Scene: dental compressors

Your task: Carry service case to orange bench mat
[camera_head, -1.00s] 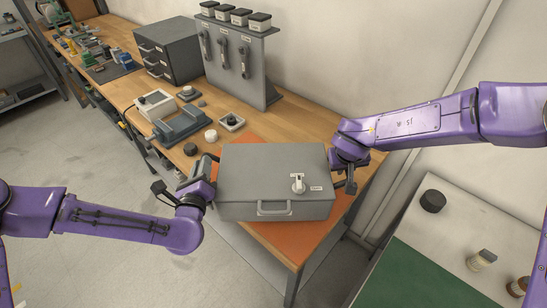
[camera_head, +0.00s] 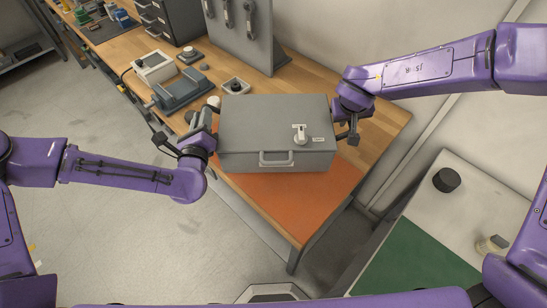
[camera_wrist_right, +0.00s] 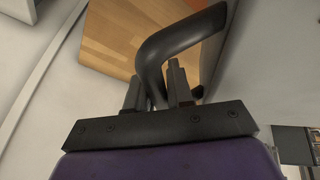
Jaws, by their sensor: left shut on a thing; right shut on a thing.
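The grey service case (camera_head: 270,125) is upright between my two grippers, over the back part of the orange bench mat (camera_head: 290,205). I cannot tell whether its base touches the mat or hangs just above it. My left gripper (camera_head: 203,135) is shut at the case's left side, its grip partly hidden. My right gripper (camera_head: 350,128) is at the right side; in the right wrist view its fingers (camera_wrist_right: 158,88) are shut on the case's dark curved side handle (camera_wrist_right: 175,40). The front of the mat is bare.
A grey vise-like fixture (camera_head: 183,90), a white box (camera_head: 153,66) and small parts stand on the wooden bench left of the case. A grey tool panel (camera_head: 240,30) stands behind. A side table with a green mat (camera_head: 420,265) and a black puck (camera_head: 446,180) is at right.

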